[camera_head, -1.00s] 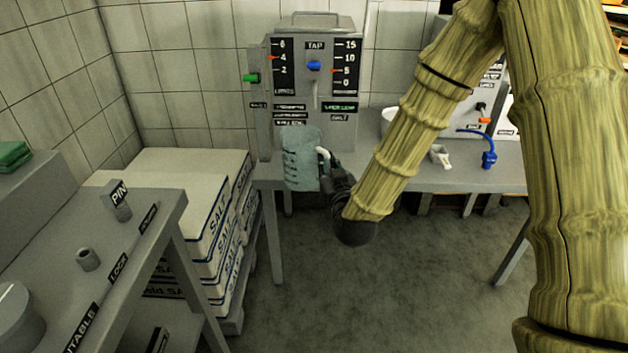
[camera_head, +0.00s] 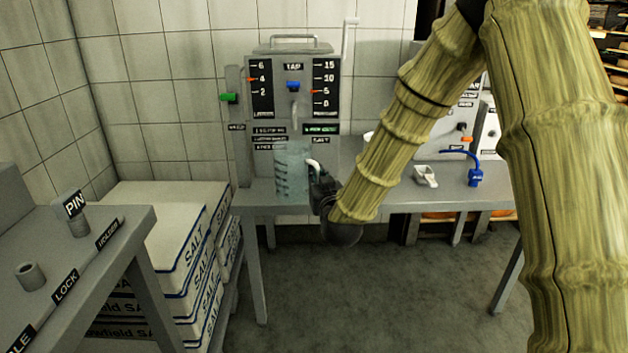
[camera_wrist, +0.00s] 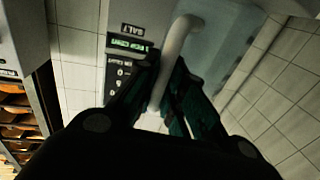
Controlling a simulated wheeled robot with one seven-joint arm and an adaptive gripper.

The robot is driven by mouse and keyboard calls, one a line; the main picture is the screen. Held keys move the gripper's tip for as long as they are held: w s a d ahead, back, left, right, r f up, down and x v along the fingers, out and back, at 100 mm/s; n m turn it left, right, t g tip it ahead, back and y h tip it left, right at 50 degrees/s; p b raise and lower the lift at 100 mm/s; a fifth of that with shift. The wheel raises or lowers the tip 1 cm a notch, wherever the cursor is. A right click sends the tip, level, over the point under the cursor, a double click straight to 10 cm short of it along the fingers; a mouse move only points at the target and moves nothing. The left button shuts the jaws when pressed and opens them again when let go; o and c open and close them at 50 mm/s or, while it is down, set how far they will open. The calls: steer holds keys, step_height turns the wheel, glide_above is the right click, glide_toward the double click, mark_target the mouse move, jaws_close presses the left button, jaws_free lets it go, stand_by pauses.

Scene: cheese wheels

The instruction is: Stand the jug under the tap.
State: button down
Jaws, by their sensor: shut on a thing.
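The clear, bluish jug (camera_head: 291,170) with dark level marks is upright in front of the grey tap unit (camera_head: 292,85), near the table's front edge. My gripper (camera_head: 318,180) is to its right, shut on the jug's white handle (camera_head: 313,165). In the wrist view my gripper (camera_wrist: 165,95) has its fingers on both sides of the white handle (camera_wrist: 178,40), with the jug's clear wall (camera_wrist: 222,45) behind. The tap spout (camera_head: 294,112) hangs below a blue knob (camera_head: 293,86), above the jug in the picture. I cannot tell whether the jug's base touches the table.
The grey table (camera_head: 400,198) extends right, with a small white scoop-like item (camera_head: 425,175) and a blue hose fitting (camera_head: 475,177) on it. A labelled bench (camera_head: 110,250) is in the left foreground. Floor between is clear.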

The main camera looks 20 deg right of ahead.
steer(key=w+d+f+b, duration=0.1)
steer(key=w, duration=0.2)
steer(key=w+d+f, duration=0.1)
steer(key=w+f, duration=0.1)
steer(key=w, duration=0.1)
steer(key=w+f+b, duration=0.1)
steer(key=w, duration=0.2)
steer(key=shift+w+d+f+b, duration=0.15)
steer(key=shift+d+f+b, duration=0.1)
steer(key=shift+d+b, duration=0.15)
steer(key=shift+r, duration=0.1)
steer(key=c, duration=2)
jaws_free()
steer(key=shift+f, duration=0.2)
steer(key=o, duration=0.5)
